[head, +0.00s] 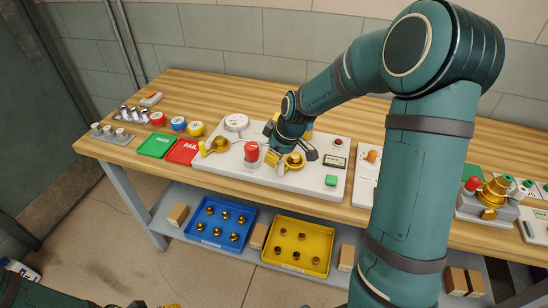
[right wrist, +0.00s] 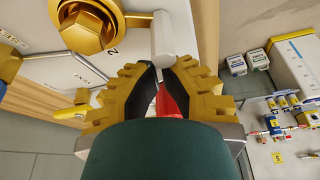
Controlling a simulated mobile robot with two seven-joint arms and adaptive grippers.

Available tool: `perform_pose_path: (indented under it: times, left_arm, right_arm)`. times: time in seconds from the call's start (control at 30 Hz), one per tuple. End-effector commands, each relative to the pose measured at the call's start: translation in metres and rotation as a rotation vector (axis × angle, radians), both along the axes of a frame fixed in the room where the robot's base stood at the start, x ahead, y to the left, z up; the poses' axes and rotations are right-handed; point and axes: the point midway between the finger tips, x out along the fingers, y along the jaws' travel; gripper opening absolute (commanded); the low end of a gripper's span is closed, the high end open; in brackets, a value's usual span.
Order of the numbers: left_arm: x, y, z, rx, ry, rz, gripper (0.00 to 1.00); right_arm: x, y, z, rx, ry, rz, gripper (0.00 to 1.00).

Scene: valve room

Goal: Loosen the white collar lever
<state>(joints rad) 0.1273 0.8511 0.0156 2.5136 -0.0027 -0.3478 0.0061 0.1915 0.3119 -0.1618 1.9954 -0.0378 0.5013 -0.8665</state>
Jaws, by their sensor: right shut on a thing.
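In the right wrist view, a white cylindrical lever (right wrist: 164,36) stands beside a big brass hex-headed collar (right wrist: 86,22) on a white panel. My right gripper (right wrist: 160,68) is shut on the white lever, with its yellow ribbed fingers on either side of its end. In the head view, my right gripper (head: 284,157) is low over the white panel (head: 240,176), at the brass collar (head: 294,161); its fingers hide the lever there. Only tips of what looks like my left gripper (head: 155,305) show at the bottom edge, and its opening cannot be read.
A red cylinder (head: 251,152), a brass fitting with a yellow lever (head: 217,145) and a gauge (head: 236,122) are left of the gripper. A green button (head: 331,180) is to its right. Blue (head: 221,224) and yellow (head: 298,246) trays lie on the lower shelf.

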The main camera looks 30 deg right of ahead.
Motion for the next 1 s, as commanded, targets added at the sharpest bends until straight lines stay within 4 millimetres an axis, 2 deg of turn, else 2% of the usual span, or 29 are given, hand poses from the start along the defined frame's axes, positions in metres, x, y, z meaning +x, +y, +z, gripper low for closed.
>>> perform_pose_path:
  times: [0.4, 1.0]
  left_arm:
    - [0.005, 0.001, -0.03, 0.003, -0.013, 0.003, 0.47]
    - [0.008, 0.001, -0.039, 0.004, -0.019, 0.004, 0.47]
  right_arm:
    - [-0.021, -0.003, -0.003, 0.0, -0.001, 0.305, 0.0]
    - [-0.049, -0.015, 0.0, 0.0, 0.0, 0.799, 0.0]
